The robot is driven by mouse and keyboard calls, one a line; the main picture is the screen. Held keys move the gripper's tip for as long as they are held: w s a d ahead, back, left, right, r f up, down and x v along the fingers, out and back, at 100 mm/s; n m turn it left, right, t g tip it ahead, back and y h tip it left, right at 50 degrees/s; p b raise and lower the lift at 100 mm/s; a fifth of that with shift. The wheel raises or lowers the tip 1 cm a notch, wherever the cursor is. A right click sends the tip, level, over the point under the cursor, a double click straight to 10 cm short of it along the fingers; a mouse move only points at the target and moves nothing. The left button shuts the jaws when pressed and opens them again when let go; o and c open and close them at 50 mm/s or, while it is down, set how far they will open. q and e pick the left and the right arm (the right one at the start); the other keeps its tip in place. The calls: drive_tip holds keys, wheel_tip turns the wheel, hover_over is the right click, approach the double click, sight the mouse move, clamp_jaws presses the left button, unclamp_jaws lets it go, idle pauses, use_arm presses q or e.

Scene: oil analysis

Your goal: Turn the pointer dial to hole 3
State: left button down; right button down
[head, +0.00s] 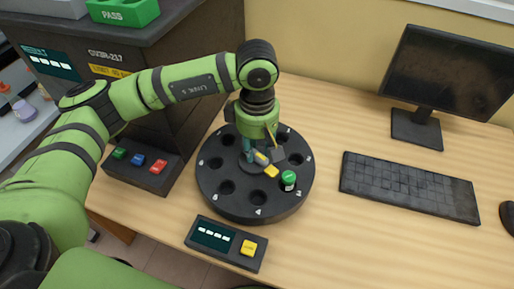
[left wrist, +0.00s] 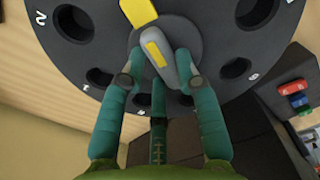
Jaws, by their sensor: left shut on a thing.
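The round black dial plate (head: 240,208) lies on the table with several numbered holes around its rim. The grey pointer (left wrist: 160,55) sits at its centre, with a yellow stripe and a yellow tip (head: 271,172). In the head view the tip points to the lower right, toward a green-capped vial (head: 288,178) standing at a hole. My left gripper (head: 252,152) reaches down over the plate's centre, shut on the pointer. In the left wrist view its teal fingers (left wrist: 156,72) are on either side of the grey pointer body. Most hole numbers are too small to read. My right gripper is not in view.
A box with a yellow button (head: 226,243) stands in front of the plate. A box with green, blue and red buttons (head: 144,168) is at left, beside a dark cabinet (head: 190,45). A keyboard (head: 409,186) and monitor (head: 448,80) are at right.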

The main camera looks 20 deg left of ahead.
use_arm(q)
drive_tip(key=shift+s, duration=0.1)
drive_tip(key=c, duration=0.9)
unclamp_jaws()
drive_tip(key=shift+f, duration=0.1)
